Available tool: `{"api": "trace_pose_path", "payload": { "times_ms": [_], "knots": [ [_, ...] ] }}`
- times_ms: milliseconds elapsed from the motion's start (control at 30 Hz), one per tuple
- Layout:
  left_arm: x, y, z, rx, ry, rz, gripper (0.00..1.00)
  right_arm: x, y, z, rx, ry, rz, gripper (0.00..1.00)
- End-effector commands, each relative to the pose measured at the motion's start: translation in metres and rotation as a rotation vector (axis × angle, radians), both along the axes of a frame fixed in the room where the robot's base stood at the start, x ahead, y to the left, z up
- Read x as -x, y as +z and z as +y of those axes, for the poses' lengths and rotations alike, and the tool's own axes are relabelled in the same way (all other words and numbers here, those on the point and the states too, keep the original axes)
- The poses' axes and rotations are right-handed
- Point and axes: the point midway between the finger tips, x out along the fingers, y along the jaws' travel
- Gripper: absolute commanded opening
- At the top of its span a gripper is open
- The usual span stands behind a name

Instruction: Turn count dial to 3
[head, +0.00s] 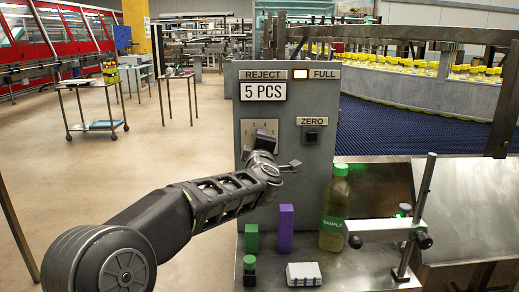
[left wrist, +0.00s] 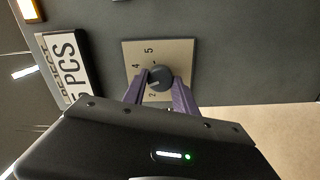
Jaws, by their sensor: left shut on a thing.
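The count dial (left wrist: 160,78) is a dark round knob on a beige plate (left wrist: 185,47) in the left wrist view. Numerals 5, 4 and a partly covered 2 show around it. A small pale mark on the knob faces the picture's lower left; the exact number it points to is hard to tell. My left gripper (left wrist: 158,84) has its purple fingers on both sides of the knob, shut on it. In the head view my left gripper (head: 266,141) covers the dial on the plate (head: 249,127). My right gripper is not in view.
Below stand a green-capped bottle (head: 334,210), a purple block (head: 286,227), a green block (head: 251,238) and a white stack (head: 303,274).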

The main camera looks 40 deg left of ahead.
Motion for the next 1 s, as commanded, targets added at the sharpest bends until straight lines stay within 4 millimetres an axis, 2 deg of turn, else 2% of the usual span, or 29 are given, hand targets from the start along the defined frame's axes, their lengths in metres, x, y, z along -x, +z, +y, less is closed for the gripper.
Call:
{"api": "trace_pose_path", "payload": {
  "times_ms": [633,667,900,1000],
  "knots": [
    [0.0,-0.0011,0.0002,0.055,0.001,-0.04,0.0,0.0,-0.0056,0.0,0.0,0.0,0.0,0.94],
    [0.0,-0.0011,0.0002,0.055,0.001,-0.04,0.36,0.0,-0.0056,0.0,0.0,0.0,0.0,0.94],
    [0.0,-0.0007,0.0002,0.054,0.0,-0.04,0.56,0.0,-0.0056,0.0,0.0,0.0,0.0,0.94],
    [0.0001,-0.0006,0.0003,0.054,0.0,-0.04,0.56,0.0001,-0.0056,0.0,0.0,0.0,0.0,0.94]
  ]
}}
